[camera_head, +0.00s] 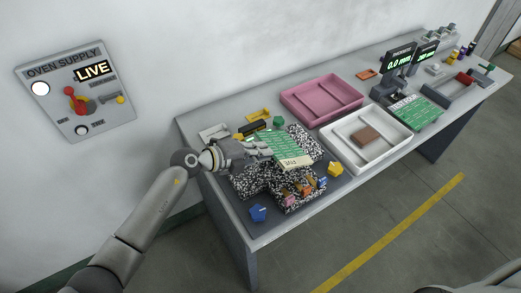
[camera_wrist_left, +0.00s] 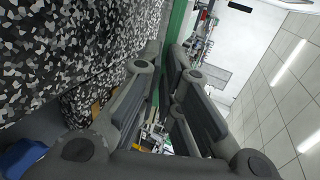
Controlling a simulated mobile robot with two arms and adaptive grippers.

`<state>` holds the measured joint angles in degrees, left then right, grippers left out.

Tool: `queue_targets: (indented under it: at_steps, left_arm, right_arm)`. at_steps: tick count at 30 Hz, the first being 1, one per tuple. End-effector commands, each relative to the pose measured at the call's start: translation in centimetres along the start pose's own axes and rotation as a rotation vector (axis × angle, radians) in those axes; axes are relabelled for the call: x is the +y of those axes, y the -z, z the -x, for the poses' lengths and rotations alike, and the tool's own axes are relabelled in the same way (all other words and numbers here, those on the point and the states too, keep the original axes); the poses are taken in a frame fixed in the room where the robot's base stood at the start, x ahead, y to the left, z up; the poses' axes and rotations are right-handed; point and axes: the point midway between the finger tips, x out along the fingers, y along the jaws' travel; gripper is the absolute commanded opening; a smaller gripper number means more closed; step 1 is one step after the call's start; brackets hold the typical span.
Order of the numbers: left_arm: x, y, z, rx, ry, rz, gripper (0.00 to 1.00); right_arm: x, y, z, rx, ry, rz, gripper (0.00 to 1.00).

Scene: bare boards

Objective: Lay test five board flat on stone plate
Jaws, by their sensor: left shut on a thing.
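The test five board (camera_head: 285,147) is green with a pale label end reading "FIVE". My left gripper (camera_head: 250,150) is shut on its left end. The board is over the black-and-white speckled stone plate (camera_head: 247,183), which shows around it at the near side and at the back right. The stone also fills the left of the left wrist view (camera_wrist_left: 70,45). There the board (camera_wrist_left: 175,25) appears as a thin green edge between my fingers (camera_wrist_left: 160,75). I cannot tell whether the board touches the stone.
Small orange parts (camera_head: 301,188) lie at the stone's near side. A blue piece (camera_head: 258,213) and a yellow piece (camera_head: 335,169) are close by. A pink tray (camera_head: 285,96), a white tray (camera_head: 331,147) and the test four board (camera_head: 418,114) are farther right.

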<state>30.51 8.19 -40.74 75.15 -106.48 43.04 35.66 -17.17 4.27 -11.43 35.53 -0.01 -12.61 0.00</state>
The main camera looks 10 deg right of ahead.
Motion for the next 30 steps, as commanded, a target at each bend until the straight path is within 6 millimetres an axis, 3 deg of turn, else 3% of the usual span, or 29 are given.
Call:
queue_targets:
  at_steps: [16, 22, 30]
  left_arm:
    - [0.54, -0.02, -0.26, 0.0, 0.001, 0.0, 0.0]
    - [0.46, -0.01, -0.24, 0.0, 0.001, 0.0, 0.29]
    - [0.59, 0.01, -0.25, 0.001, -0.001, 0.001, 0.34]
  right_arm:
    - [0.59, -0.18, -0.44, -0.002, -0.007, 0.003, 0.31]
    - [0.58, -0.17, -0.37, -0.002, -0.007, 0.004, 0.31]
    - [0.57, -0.18, -0.38, -0.002, -0.007, 0.004, 0.31]
